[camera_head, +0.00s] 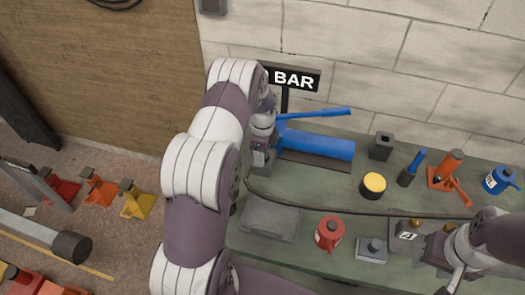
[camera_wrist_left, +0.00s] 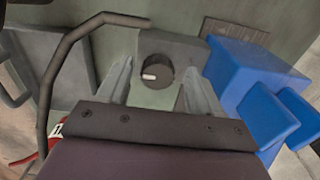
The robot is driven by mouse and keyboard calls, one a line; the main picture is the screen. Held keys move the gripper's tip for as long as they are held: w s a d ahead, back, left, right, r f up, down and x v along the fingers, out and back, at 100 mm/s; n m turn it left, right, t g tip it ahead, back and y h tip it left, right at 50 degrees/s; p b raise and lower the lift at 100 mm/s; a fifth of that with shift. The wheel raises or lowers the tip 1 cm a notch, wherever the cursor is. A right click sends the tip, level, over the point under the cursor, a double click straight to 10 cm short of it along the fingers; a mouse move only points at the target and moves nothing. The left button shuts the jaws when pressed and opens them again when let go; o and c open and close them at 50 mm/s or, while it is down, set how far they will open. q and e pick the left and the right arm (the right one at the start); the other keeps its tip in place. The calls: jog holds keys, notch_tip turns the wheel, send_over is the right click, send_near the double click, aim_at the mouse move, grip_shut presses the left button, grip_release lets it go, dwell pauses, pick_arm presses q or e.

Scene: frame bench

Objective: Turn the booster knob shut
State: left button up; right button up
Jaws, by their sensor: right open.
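The booster is a blue body (camera_head: 318,147) with a blue lever handle, lying on the bench beside the wall. In the left wrist view its blue end (camera_wrist_left: 245,75) stands at the right. A round black knob (camera_wrist_left: 162,70) with a white mark toward its left sits on a grey block (camera_wrist_left: 190,48). My left gripper (camera_wrist_left: 157,85) is open, with its fingers apart on either side of the knob; contact cannot be told. In the head view the left arm reaches the booster's left end and the knob cannot be made out. My right gripper (camera_head: 447,284) is open at the bottom right, away from the booster.
A dark hose (camera_head: 350,213) crosses the green bench (camera_head: 285,268). A yellow-topped can (camera_head: 373,185), a red can (camera_head: 329,233), an orange jack (camera_head: 447,170) and a blue container (camera_head: 497,180) stand on it. A BAR sign (camera_head: 293,79) stands behind the booster.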

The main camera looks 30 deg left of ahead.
pick_arm(q)
notch_tip(320, 180, up, 13)
jog(key=b, duration=0.2)
jog(key=shift+f, duration=0.15)
dwell(0.3)
